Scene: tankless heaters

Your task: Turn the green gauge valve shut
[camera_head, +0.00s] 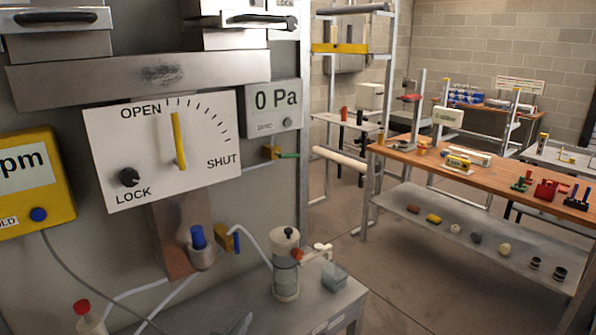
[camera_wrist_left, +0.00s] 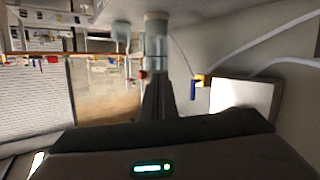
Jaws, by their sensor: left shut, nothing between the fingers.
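The green gauge valve (camera_head: 288,155) is a small green lever on a brass fitting (camera_head: 271,152), just below the 0 Pa gauge (camera_head: 273,104) in the head view. The lever points right, roughly level. I cannot make it out in the left wrist view. My left gripper (camera_head: 241,323) shows only as a grey tip at the bottom of the head view, well below the valve and apart from it. In the left wrist view its dark fingers (camera_wrist_left: 158,98) are together and empty. My right gripper is out of view.
A white dial board (camera_head: 205,160) has its yellow pointer near OPEN. A blue-handled brass valve (camera_head: 228,238) and a clear cylinder (camera_head: 286,268) with a red and white fitting stand below the green valve. White hoses run nearby. A wooden workbench (camera_head: 490,170) is at right, with open floor before it.

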